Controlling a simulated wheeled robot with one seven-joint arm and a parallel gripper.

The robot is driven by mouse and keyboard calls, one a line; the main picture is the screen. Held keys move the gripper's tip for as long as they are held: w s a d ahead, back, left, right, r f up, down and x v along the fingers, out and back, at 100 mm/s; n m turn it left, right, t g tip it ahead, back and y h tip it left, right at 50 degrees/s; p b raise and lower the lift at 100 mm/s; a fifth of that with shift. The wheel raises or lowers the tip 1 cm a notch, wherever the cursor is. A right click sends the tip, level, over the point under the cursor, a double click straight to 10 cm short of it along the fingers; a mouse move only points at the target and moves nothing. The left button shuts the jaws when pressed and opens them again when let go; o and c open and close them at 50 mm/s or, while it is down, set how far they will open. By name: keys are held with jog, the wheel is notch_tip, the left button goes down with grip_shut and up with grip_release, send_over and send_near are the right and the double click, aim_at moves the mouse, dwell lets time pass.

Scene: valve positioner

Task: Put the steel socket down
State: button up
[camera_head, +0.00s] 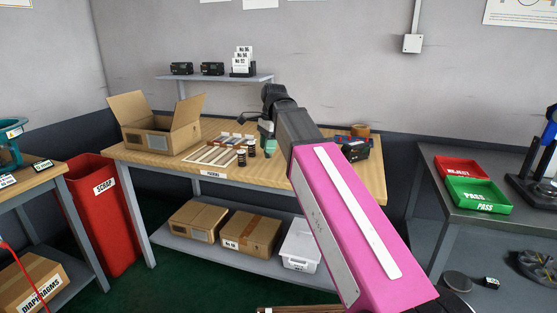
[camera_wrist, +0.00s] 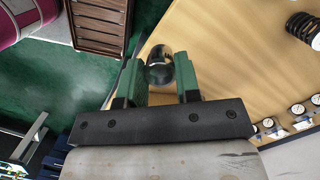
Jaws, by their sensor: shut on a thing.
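The steel socket (camera_wrist: 159,70) is a shiny, rounded metal piece in the wrist view. It sits between the two green fingertips of my gripper (camera_wrist: 160,82), which is shut on it. Behind it the wrist view shows the wooden tabletop of the packing bench and its edge, with green floor beyond. I cannot tell the height of the socket above the wood. In the head view my gripper (camera_head: 267,146) is over the packing bench (camera_head: 225,181), partly hidden by my arm, and the socket cannot be made out there.
An open cardboard box (camera_head: 160,134) stands at the bench's left end. White strips (camera_head: 214,152) and small dark cylinders (camera_head: 241,158) lie near my gripper. The wrist view shows a black spring (camera_wrist: 303,28) and several gauges (camera_wrist: 298,108). A dark bin (camera_head: 354,151) stands at the right.

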jog(key=w+f, duration=0.1)
jog(key=w, duration=0.1)
jog(key=w+f, duration=0.2)
jog(key=w, duration=0.1)
jog(key=w+f, duration=0.1)
jog(key=w, duration=0.2)
jog(key=shift+d+f, duration=0.3)
jog(key=shift+f, duration=2.05)
jog(key=shift+f, duration=0.2)
jog(key=o, duration=0.9)
jog(key=shift+r, duration=0.15)
jog(key=r, duration=0.4)
jog(key=d+r, duration=0.1)
jog(key=r, duration=0.7)
jog(key=shift+w+d, duration=0.3)
jog(key=shift+d, duration=0.05)
